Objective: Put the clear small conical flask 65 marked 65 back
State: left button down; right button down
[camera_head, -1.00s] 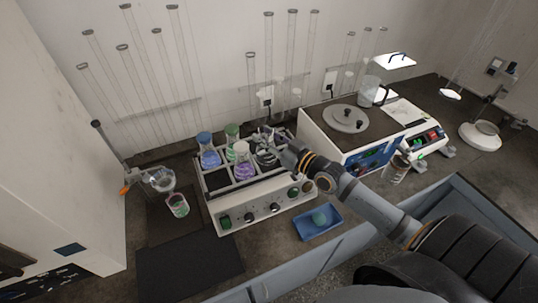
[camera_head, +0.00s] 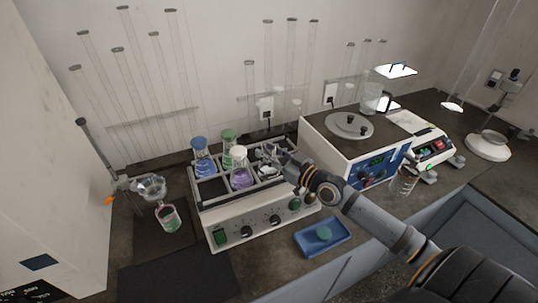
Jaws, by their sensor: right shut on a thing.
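My right gripper (camera_head: 272,155) reaches in from the right over the right part of the shaker's rack (camera_head: 210,190). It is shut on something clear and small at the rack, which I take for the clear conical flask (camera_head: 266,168). The fingers cover most of it, and its marking cannot be read. I cannot tell whether it rests in a compartment or hangs just above. Beside it in the rack stand a flask with purple liquid (camera_head: 240,174), a blue-capped flask (camera_head: 201,158) and a green-capped flask (camera_head: 228,143). My left gripper is out of view.
A blue tray (camera_head: 322,238) lies in front. Tall glass tubes line the wall. A dark mat (camera_head: 178,276) lies clear.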

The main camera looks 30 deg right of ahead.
jog(key=shift+f, duration=0.2)
jog(key=c, duration=0.9)
grip_release()
jog(key=shift+r, duration=0.2)
jog(key=shift+s+r+p, duration=0.1)
jog(key=shift+s+p, duration=0.05)
jog(key=shift+p, duration=0.15)
jog(key=p+v, duration=0.8)
jog(key=v, duration=0.3)
jog(key=shift+s+d, duration=0.15)
jog(key=shift+s, duration=0.2)
